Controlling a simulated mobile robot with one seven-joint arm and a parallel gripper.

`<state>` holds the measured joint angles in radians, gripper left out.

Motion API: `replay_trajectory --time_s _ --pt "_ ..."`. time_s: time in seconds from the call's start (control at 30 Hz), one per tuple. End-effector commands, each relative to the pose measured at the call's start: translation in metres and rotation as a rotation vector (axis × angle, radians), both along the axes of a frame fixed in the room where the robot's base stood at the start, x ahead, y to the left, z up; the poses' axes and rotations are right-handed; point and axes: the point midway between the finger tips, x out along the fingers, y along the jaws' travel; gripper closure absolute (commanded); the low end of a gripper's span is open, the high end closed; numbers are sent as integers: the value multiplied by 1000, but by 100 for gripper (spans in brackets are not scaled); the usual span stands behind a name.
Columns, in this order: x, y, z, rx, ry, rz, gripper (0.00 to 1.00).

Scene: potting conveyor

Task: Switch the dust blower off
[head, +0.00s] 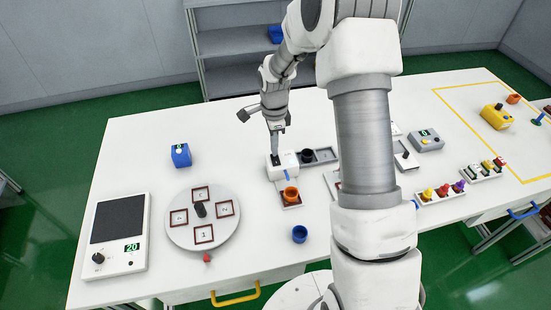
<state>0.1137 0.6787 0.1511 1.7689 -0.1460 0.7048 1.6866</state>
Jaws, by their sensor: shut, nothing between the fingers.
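My gripper (275,154) is shut and empty. It points down at the top of a small white box (289,163) in the middle of the table. I cannot tell whether the fingertips touch the box. The box has a small blue part (287,174) at its front and may be the dust blower; no label is readable. The gripper hides part of its top, so the position of any switch there cannot be seen.
An orange pot (291,195) stands right in front of the white box; a dark pot (307,156) is just right of it. A round turntable (230,236) and a panel marked 20 (110,262) are at left. A blue cup (299,234) stands near the front edge.

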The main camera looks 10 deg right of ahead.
Motion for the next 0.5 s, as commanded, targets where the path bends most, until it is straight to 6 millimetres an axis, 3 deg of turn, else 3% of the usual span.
replay_trajectory --time_s 0.5 --pt "0 0 -9 0 0 0 100"
